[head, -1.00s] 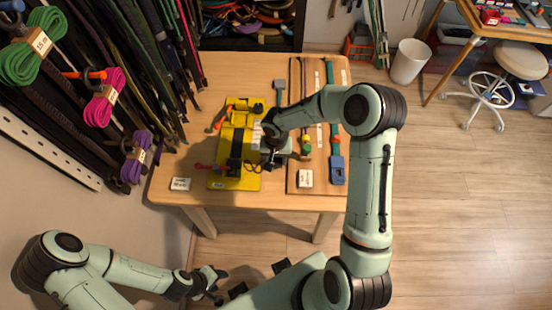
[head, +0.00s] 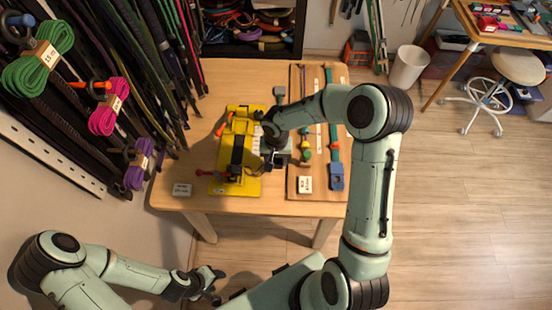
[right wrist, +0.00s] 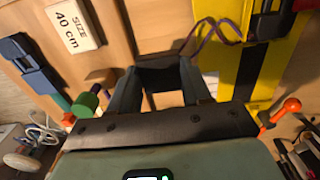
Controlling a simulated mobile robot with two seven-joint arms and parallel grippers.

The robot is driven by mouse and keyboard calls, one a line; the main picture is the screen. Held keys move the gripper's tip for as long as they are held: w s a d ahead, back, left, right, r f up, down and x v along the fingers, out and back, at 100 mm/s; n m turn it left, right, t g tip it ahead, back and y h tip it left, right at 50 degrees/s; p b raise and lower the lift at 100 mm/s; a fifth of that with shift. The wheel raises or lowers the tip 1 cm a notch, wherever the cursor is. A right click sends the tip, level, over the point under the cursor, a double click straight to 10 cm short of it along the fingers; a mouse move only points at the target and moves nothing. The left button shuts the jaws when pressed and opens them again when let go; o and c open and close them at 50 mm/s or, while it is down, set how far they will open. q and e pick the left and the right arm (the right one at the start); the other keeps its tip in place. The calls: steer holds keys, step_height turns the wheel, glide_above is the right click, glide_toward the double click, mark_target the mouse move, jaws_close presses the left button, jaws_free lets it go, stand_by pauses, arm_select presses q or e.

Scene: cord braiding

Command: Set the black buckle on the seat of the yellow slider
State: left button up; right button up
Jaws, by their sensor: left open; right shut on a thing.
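My right gripper (right wrist: 160,92) is shut on a black piece, which looks like the black buckle (right wrist: 165,75), between its fingers in the right wrist view. A thin purple cord (right wrist: 212,32) loops from near the held piece towards the yellow fixture. In the head view my right gripper (head: 277,158) is at the right edge of the yellow fixture (head: 247,189), which has a black strip (head: 237,155) along its middle. I cannot clearly tell the slider's seat from the rest of the yellow parts. My left gripper (head: 207,285) is open and empty, below the table's front edge.
A wooden board (head: 293,185) to the right holds straps, a blue buckle (head: 336,177) and a white size card (head: 305,184). Another white card (head: 182,189) lies at the table's front left. An orange-tipped lever (right wrist: 286,109) stands out from the fixture. Hanging straps crowd the left.

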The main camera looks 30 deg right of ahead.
arm_select(q)
steer(key=shift+s, duration=0.1)
arm_select(e)
steer(key=shift+a, duration=0.1)
steer(key=shift+w+a, duration=0.35)
steer(key=shift+a, duration=0.2)
steer(key=shift+w+a, duration=0.35)
steer(key=shift+a, duration=0.2)
steer(key=shift+w+a, duration=0.4)
steer(key=shift+a, duration=0.25)
steer(key=shift+w+a, duration=0.4)
steer(key=shift+a, duration=0.2)
steer(key=shift+w+a, duration=0.4)
steer(key=shift+a, duration=0.25)
steer(key=shift+w+a, duration=0.4)
steer(key=shift+a, duration=0.25)
arm_select(q)
steer(key=shift+w+r, duration=0.35)
steer(key=shift+w, duration=0.05)
arm_select(e)
steer(key=shift+w+a, duration=0.5)
steer(key=shift+a, duration=0.3)
steer(key=shift+w+a, duration=0.5)
steer(key=shift+a, duration=0.3)
steer(key=shift+w+a, duration=0.5)
steer(key=shift+a, duration=0.3)
arm_select(q)
steer(key=shift+p, duration=0.3)
